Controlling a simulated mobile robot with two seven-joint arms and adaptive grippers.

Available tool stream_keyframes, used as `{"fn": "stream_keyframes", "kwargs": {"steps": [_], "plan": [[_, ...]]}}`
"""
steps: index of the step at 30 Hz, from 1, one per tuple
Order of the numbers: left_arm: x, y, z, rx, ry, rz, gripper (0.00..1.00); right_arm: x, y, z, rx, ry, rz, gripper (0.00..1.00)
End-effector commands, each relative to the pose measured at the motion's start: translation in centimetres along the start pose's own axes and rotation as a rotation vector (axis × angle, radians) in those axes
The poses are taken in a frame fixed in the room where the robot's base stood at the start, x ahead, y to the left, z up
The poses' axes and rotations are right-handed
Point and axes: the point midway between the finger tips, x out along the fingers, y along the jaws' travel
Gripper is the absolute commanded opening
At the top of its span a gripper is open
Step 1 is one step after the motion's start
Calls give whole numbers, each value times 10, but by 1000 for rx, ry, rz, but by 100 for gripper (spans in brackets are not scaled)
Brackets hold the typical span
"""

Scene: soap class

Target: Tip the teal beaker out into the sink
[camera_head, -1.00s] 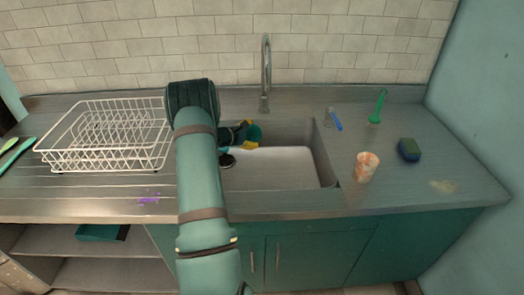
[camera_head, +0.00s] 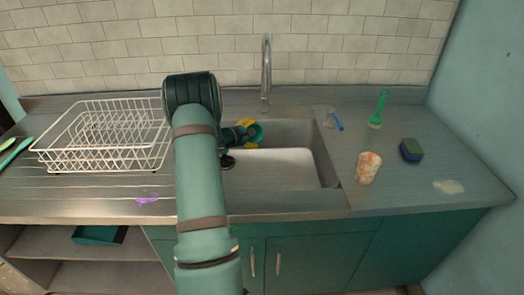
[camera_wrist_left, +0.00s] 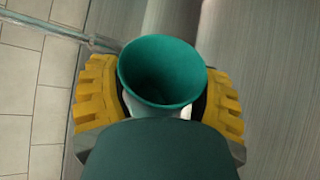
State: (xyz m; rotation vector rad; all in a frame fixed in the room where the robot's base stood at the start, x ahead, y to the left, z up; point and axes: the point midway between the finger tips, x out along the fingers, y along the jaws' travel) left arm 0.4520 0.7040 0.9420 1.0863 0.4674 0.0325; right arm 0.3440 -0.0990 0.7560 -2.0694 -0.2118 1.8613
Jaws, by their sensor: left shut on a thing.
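The teal beaker (camera_wrist_left: 160,72) is between the two yellow fingers of my left gripper (camera_wrist_left: 158,100) in the left wrist view, which is shut on it. Its open mouth faces the wrist camera and its inside looks dark; I cannot tell whether anything is in it. In the head view the beaker (camera_head: 257,132) shows partly beside my left gripper (camera_head: 248,135), over the left back part of the sink (camera_head: 285,165). It looks tilted there. My left arm hides part of the sink's left side. My right gripper is not in view.
A tall faucet (camera_head: 266,75) stands behind the sink. A white dish rack (camera_head: 100,145) is on the left.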

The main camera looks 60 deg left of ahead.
Motion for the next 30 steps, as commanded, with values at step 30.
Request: {"fn": "stream_keyframes", "kwargs": {"steps": [30], "plan": [[-3, 2, 8, 173, 43, 62, 35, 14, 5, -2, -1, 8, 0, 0]]}}
